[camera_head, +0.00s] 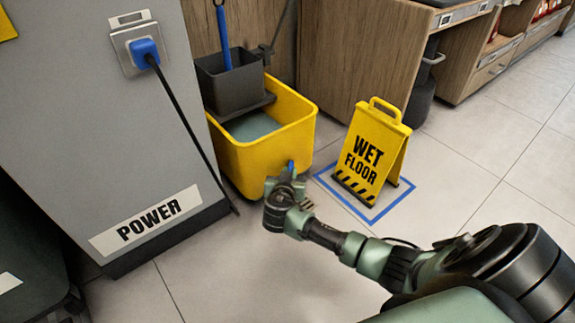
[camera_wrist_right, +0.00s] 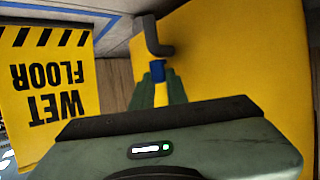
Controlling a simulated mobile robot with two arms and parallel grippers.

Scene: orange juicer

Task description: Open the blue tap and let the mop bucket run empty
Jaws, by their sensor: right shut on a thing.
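The yellow mop bucket (camera_head: 262,158) stands on the floor beside the grey cabinet, with grey-blue water (camera_head: 252,125) visible inside. Its yellow wall (camera_wrist_right: 245,55) fills the right of the wrist view. The blue tap (camera_head: 291,166) is low on the bucket's front side. In the wrist view, the blue tap handle (camera_wrist_right: 158,69) lies between my fingertips, below a dark bent spout (camera_wrist_right: 153,38). My right gripper (camera_head: 284,178) is shut on the blue tap; its fingers also show in the wrist view (camera_wrist_right: 159,82). My left gripper is not in view. Any outflow is not visible.
A yellow wet floor sign (camera_head: 372,155) stands right of the bucket inside a blue floor outline (camera_head: 371,219). A dark wringer (camera_head: 230,88) holding a blue handle (camera_head: 222,35) sits on the bucket. A black cable (camera_head: 190,137) hangs along the grey cabinet (camera_head: 85,110).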

